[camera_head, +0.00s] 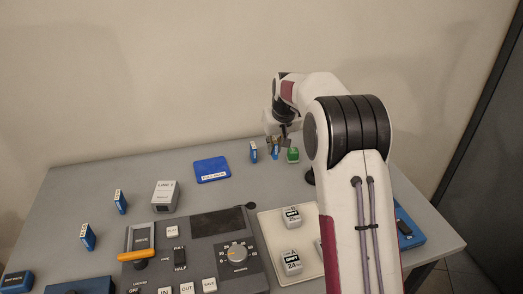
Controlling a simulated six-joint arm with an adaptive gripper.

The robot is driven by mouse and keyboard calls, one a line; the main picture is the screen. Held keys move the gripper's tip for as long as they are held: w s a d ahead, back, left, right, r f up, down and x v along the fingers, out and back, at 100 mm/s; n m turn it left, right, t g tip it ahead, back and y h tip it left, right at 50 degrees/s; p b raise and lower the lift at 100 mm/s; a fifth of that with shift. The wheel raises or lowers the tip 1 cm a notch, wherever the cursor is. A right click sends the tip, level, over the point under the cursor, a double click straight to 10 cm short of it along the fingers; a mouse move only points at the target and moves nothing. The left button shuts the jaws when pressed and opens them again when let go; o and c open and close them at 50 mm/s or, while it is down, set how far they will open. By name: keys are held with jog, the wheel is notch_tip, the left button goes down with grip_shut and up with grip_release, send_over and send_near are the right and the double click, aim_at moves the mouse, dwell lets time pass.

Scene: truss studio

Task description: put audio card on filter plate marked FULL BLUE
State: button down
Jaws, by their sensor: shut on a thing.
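The filter plate (211,167) is a flat blue plate lying at the back of the table, left of my gripper. The white label on its front edge appears to read FULL BLUE, and its top is bare. My gripper (275,143) points down at the back of the table and is shut on a small blue card (275,154), apparently an audio card. The card is upright and partly hidden by the fingers. I cannot tell whether its lower edge touches the table. A similar blue card (253,151) stands just left of it.
A green block (293,156) is close right of the held card. A grey box (165,196) stands front-left of the plate. More blue cards (120,201) stand at left. A control console (190,255) and a pale tray (267,222) fill the front. Table around the plate is clear.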

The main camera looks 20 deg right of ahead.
jog(key=shift+n+y, duration=0.3)
jog(key=shift+n, duration=0.5)
jog(key=w+a+f, duration=0.1)
jog(key=a, duration=0.2)
jog(key=w+a+f, duration=0.1)
jog(key=a+f, duration=0.1)
jog(key=a, duration=0.2)
jog(key=w+a+f, duration=0.1)
jog(key=a, duration=0.3)
jog(key=shift+w+a+f, duration=0.1)
jog(key=shift+w+f, duration=0.05)
jog(key=shift+f, duration=0.1)
send_near(220, 170)
jog(key=shift+w+f, duration=0.25)
jog(key=shift+f, duration=0.25)
jog(key=shift+w+a+r+m, duration=0.4)
jog(key=shift+w+r+m, duration=0.1)
jog(key=shift+w, duration=0.1)
jog(key=shift+w+d+r+m, duration=0.1)
jog(key=shift+d+r+m, duration=0.1)
jog(key=shift+r+m, duration=0.1)
jog(key=shift+f, duration=0.1)
jog(key=shift+f, duration=2.5)
jog(key=shift+f, duration=0.1)
